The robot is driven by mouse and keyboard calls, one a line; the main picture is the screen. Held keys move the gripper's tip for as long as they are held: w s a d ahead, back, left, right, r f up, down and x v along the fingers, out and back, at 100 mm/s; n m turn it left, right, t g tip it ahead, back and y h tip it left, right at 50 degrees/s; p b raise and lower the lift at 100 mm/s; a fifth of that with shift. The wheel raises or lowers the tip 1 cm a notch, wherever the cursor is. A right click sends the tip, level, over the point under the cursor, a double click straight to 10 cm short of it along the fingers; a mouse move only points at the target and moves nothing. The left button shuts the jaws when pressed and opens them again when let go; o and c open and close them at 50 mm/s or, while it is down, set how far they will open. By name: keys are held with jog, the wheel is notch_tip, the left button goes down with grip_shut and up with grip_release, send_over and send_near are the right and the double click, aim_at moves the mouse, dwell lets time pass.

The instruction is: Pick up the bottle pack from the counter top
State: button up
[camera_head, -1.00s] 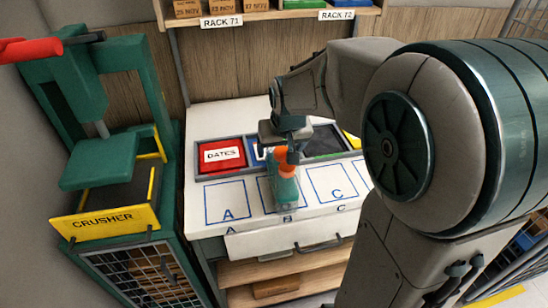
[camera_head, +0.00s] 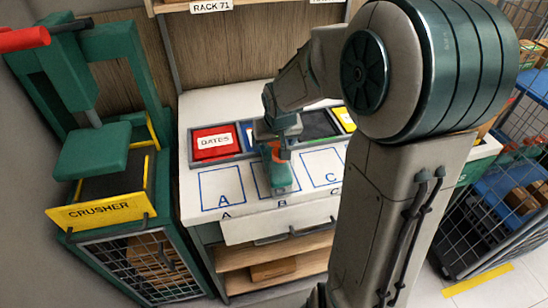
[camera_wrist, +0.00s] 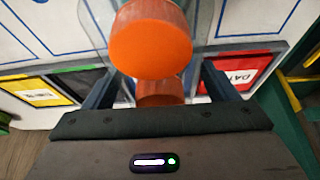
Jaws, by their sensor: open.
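The bottle pack (camera_head: 280,178) stands upright on square B of the white counter top (camera_head: 205,115). It has orange caps and a green lower part in the head view. In the wrist view a large orange cap (camera_wrist: 150,42) and a second orange cap (camera_wrist: 160,92) lie below my gripper. My gripper (camera_head: 277,147) points down over the pack. In the wrist view its open fingers (camera_wrist: 160,70) sit on either side of the caps, with a gap at each side. Much of the pack's body is hidden by the caps and my gripper.
Behind the pack is a row of bins, with a red DATES bin (camera_head: 213,142) at the left and a dark one (camera_head: 318,125) further right. Squares A and C beside the pack are empty. The green crusher (camera_head: 95,150) stands left; a wire cart (camera_head: 490,225) stands right.

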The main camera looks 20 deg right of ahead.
jog(key=shift+f+b, duration=0.25)
jog(key=shift+b, duration=0.1)
dwell(0.3)
jog(key=c, duration=1.4)
jog(key=shift+r, duration=0.25)
